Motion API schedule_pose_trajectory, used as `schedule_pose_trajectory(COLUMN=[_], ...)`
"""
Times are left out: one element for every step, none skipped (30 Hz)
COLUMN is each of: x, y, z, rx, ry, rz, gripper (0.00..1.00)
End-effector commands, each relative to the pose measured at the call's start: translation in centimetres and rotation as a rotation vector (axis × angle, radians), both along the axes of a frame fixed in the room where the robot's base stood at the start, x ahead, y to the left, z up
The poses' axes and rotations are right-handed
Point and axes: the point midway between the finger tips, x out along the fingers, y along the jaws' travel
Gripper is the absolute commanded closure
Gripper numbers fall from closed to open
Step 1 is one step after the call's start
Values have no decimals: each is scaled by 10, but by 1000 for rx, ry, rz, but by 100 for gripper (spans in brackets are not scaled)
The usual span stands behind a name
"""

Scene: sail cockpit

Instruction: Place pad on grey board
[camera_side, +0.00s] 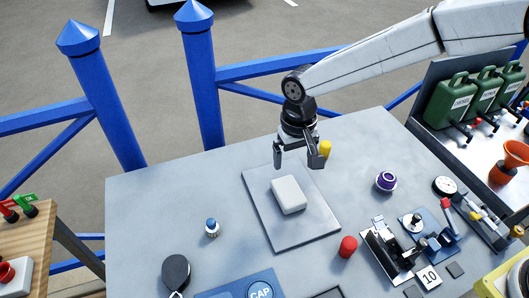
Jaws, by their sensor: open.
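The pad is a white rounded block (288,194) lying on the grey board (300,232), a flat square plate on the table. It sits near the middle of the board's upper half. My gripper (298,163) is open and empty, above and just behind the pad, with its fingers pointing down. A gap shows between the fingers and the pad in this view.
On the grey table (150,215) stand a yellow cylinder (325,149) behind the gripper, a purple knob (386,181), a red cylinder (348,246) and a blue-topped piece (211,227). Metal fixtures (388,252) crowd the right. Green canisters (470,97) stand at the far right.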

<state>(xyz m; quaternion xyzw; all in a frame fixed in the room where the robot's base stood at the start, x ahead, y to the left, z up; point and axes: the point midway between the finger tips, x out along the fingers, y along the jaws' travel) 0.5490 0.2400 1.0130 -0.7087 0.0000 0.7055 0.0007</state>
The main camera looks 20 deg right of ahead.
Motion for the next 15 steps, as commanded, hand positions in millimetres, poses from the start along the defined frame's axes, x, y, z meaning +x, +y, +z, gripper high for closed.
schedule_pose_trajectory(x=[0,-1,-2,-3,-4,-5,-7,-10,-13,-16,-19,-25,-29,-34,-40], y=[-6,-9,-15,-21,-27,-36,-44,-52,-64,-72,-82,-94,-104,-113,-125], z=[1,2,4,5,6,8,10,11,14,15,16,18,20,21,22], rx=[2,3,5,7,8,11,13,15,18,20,21,24,25,26,27], ry=[-3,-5,-10,-13,-17,-24,-28,-35,-43,-50,-57,-68,-75,-83,-94], rz=[-2,-2,-3,-4,-4,-5,-6,-5,-7,-6,-7,-7,-7,-7,-6], gripper=[0,0,0,0,0,0,0,0,0,0,0,0,0,0,0])
